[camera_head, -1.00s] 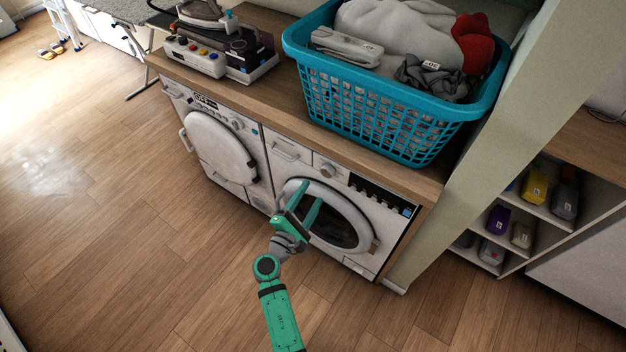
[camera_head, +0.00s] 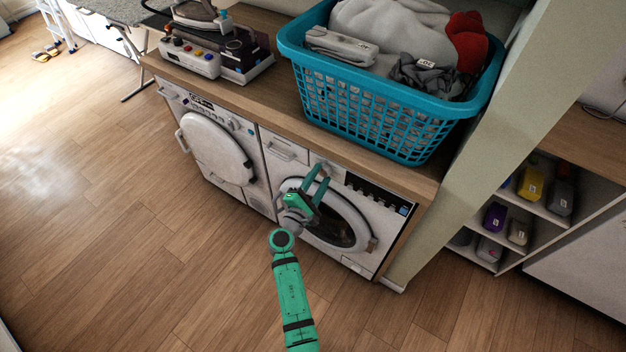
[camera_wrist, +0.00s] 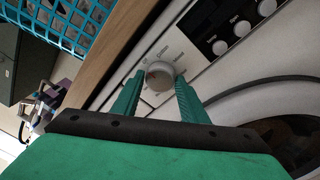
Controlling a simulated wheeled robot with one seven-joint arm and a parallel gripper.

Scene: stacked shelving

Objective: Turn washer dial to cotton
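The washer (camera_head: 387,210) is the white front-loading machine on the right under the wooden counter. Its round dial (camera_wrist: 160,76) is pale and sits between the tips of my gripper's green fingers in the wrist view, with small printed labels around it. I cannot read which label is cotton or where the dial points. My gripper (camera_head: 320,173) is open in front of the dial, one finger on each side of it in the wrist view (camera_wrist: 158,85). I cannot tell whether the fingers touch the dial. In the head view the fingers largely hide the dial.
A blue laundry basket (camera_head: 385,112) with clothes stands on the counter (camera_head: 240,107) above the washer. A second white machine (camera_head: 215,150) is at the left. An iron (camera_head: 195,12) sits on the counter. Shelves with bottles are at the right. The floor in front is clear.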

